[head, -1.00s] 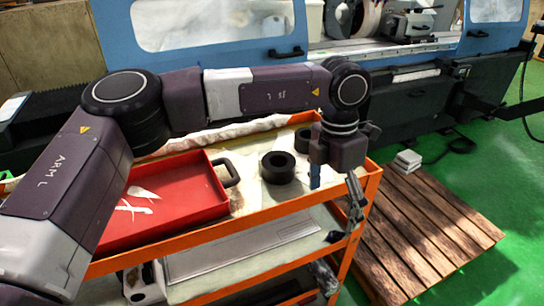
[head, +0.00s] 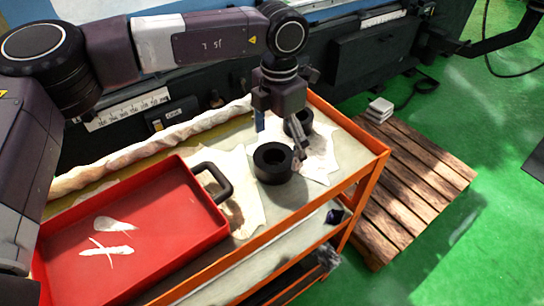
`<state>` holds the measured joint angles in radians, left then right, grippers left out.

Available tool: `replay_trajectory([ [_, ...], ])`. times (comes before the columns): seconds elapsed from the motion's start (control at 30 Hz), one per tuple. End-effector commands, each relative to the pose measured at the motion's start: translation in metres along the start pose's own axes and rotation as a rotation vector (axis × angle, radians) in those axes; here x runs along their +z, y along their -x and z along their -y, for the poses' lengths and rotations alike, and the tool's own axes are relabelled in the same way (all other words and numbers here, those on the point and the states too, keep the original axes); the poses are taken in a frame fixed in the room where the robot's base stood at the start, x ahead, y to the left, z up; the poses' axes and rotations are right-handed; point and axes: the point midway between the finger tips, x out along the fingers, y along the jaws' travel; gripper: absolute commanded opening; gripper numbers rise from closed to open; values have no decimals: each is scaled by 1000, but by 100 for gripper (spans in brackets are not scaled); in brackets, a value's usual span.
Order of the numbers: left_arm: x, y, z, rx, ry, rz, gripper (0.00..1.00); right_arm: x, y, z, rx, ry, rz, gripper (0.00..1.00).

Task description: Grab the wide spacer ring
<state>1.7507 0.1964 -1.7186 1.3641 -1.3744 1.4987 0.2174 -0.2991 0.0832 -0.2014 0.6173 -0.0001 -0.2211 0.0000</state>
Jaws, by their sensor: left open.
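I cannot tell for sure which is the wide one. My left gripper (head: 280,140) points down, open and empty, with one finger behind the nearer ring and the other at its right side in the picture. I cannot tell whether it touches either ring. My right gripper is not in view.
A red tray (head: 135,245) with a black handle (head: 215,182) takes up the cart's left side. A rolled cloth (head: 150,152) lies along the back edge. The orange cart rim (head: 345,127) borders the right end. A wooden pallet (head: 415,180) lies on the green floor.

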Motion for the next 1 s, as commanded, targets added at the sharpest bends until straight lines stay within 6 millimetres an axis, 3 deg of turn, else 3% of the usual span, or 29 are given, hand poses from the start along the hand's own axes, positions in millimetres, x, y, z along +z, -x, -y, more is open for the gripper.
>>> replay_trajectory([
  [0.07,-1,-5,-1,-1,2,-2,92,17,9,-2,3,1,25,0],
  [0.17,-2,-16,-2,-2,2,-3,92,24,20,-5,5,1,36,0],
  [0.27,-3,-30,-4,-2,1,-3,92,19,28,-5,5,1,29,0],
  [0.4,-3,-48,-4,0,3,-2,92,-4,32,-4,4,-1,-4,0],
  [0.53,-2,-53,-5,1,3,1,92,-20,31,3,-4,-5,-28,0],
  [0.67,-2,-53,-5,1,3,1,92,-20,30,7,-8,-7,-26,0],
  [1.0,-2,-53,-5,1,3,1,56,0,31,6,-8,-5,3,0],
])
